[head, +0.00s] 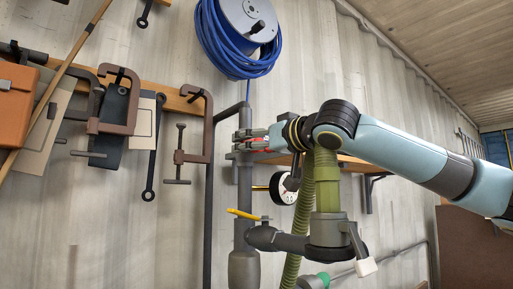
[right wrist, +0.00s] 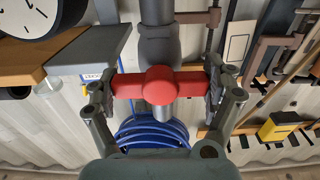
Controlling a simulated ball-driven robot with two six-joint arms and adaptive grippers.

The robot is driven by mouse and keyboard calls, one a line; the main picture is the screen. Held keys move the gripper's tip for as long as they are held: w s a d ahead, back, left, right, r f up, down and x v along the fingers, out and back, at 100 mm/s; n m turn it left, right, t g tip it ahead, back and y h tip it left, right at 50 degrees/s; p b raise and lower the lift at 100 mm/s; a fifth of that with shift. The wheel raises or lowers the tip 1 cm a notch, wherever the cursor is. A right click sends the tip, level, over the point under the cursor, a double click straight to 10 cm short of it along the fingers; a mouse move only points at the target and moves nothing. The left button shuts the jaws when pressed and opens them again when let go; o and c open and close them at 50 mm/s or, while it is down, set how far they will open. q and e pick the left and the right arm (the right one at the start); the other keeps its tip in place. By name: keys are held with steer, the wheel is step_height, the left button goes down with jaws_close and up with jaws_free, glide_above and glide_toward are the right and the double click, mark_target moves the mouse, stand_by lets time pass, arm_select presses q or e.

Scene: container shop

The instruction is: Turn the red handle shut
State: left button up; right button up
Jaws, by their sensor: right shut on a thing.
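The red handle (right wrist: 160,85) is a bar with a round hub on a grey pipe (right wrist: 157,12). In the right wrist view the bar lies crosswise to the pipe. My right gripper (right wrist: 161,90) has one finger at each end of the bar and is shut on it. In the head view the right gripper (head: 247,141) reaches the upright pipe from the right, and only a little of the red handle (head: 263,148) shows between its fingers. My left gripper is in neither view.
A yellow handle (head: 243,214) sits lower on the pipework, near a round gauge (head: 285,188). A wooden shelf (head: 345,162) is behind my right arm. A blue hose reel (head: 236,45) hangs above; clamps (head: 119,100) and tools hang at left.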

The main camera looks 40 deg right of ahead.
steer(key=o, duration=1)
steer(key=shift+r, duration=0.1)
step_height(320, 180, up, 10)
steer(key=shift+f, duration=0.1)
